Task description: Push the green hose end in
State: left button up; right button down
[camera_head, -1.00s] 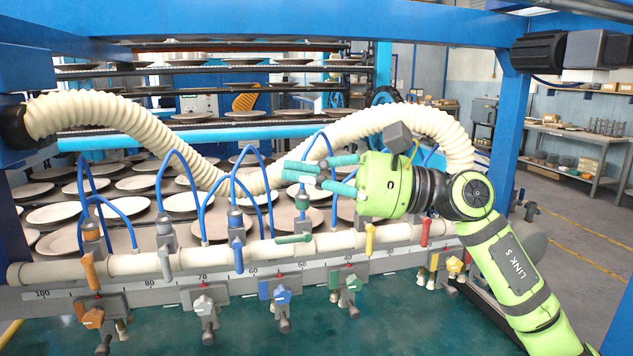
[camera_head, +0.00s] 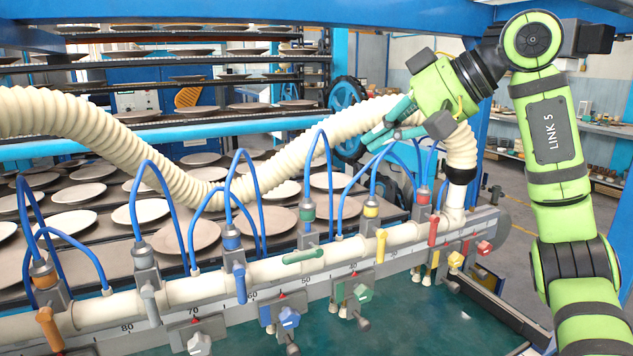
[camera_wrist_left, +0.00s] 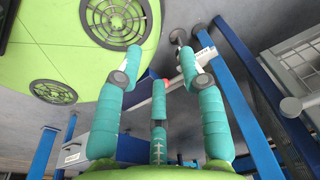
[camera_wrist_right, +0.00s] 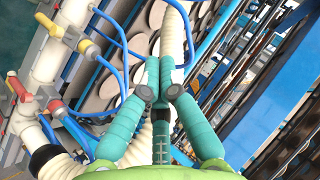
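The green hose end (camera_head: 308,208) is a green collar at the foot of a looped blue hose. It stands upright on a grey valve block on the cream pipe (camera_head: 275,268), behind a green lever (camera_head: 302,256). How deep it sits is unclear. My right gripper (camera_head: 372,140) is apart from it, above and to its right, in front of the ribbed cream hose. In the right wrist view its teal fingertips (camera_wrist_right: 160,75) are together with nothing visible between them. My left gripper (camera_wrist_left: 160,68) shows only in the left wrist view, with fingers spread and empty.
Blue (camera_head: 231,237), yellow (camera_head: 371,208) and red (camera_head: 423,196) hose ends stand along the same pipe, with looped blue hoses between. The thick ribbed hose (camera_head: 265,175) sags behind them. Racks of plates (camera_head: 192,237) lie behind. A blue beam crosses overhead.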

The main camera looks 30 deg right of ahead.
jog(key=w+a+f, duration=0.1)
jog(key=a+f, duration=0.1)
jog(key=f, duration=0.1)
jog(key=w+a+f+b, duration=0.1)
jog(key=w+a+f, duration=0.1)
jog(key=f, duration=0.2)
jog(key=w+a+f, duration=0.2)
jog(key=f, duration=0.2)
jog(key=shift+w+f+b, duration=0.2)
jog(key=shift+w+b, duration=0.05)
jog(key=shift+b, duration=0.05)
jog(key=shift+r, duration=0.1)
jog(key=shift+s, duration=0.1)
pick_arm(q)
jog(key=s, duration=0.1)
jog(key=s+d+f, duration=0.1)
jog(key=shift+s+f+g, duration=0.3)
pick_arm(e)
jog(key=v, duration=1.2)
